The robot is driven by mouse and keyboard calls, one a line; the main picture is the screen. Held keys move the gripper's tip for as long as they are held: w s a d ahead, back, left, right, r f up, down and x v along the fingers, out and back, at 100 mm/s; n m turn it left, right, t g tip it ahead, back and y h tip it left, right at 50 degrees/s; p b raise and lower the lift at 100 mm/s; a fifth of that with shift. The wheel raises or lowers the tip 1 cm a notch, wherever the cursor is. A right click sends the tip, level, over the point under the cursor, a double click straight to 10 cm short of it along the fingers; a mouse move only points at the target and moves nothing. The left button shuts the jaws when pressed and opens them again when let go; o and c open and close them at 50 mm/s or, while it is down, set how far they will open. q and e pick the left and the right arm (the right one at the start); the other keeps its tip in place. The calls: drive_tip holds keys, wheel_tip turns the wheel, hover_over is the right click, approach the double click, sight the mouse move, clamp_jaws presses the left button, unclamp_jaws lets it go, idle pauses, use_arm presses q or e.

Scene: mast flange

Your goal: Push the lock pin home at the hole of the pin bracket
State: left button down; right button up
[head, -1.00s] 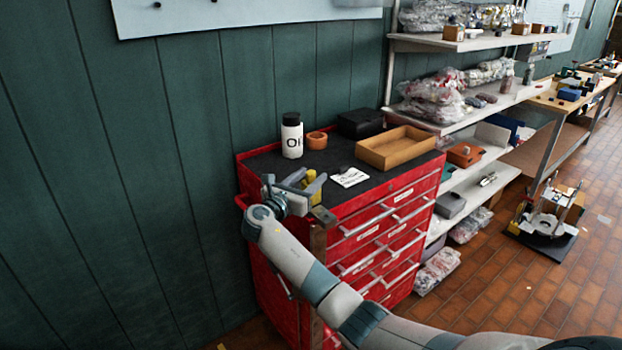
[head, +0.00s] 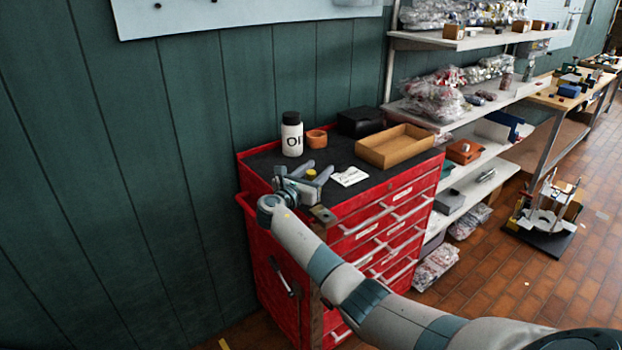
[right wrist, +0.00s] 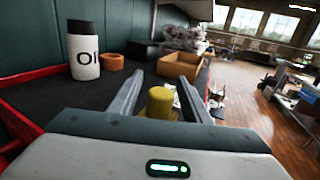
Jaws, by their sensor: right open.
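A yellow, round-topped piece, likely the lock pin (right wrist: 160,104), stands between the fingers of my right gripper (right wrist: 161,80) in the right wrist view. In the head view its yellow top (head: 310,174) shows between the fingers of the right gripper (head: 316,170), its lower part hidden. The right gripper is open; I cannot tell whether a finger touches the yellow piece. A small dark plate with a hole (head: 322,214), perhaps the pin bracket, sits on a post at the cart's front corner, just beyond the gripper's body. My left gripper is not in view.
The red tool cart (head: 385,233) has a dark top holding an oil bottle (head: 292,135), an orange ring (head: 317,139), a black box (head: 360,122), a wooden tray (head: 395,146) and a white label (head: 349,176). A green wall stands behind; shelves are at the right.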

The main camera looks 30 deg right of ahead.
idle(0.4)
clamp_jaws()
drive_tip(key=shift+r, duration=0.15)
wheel_tip(320, 180, up, 10)
drive_tip(key=b, duration=0.2)
idle(0.4)
idle(0.4)
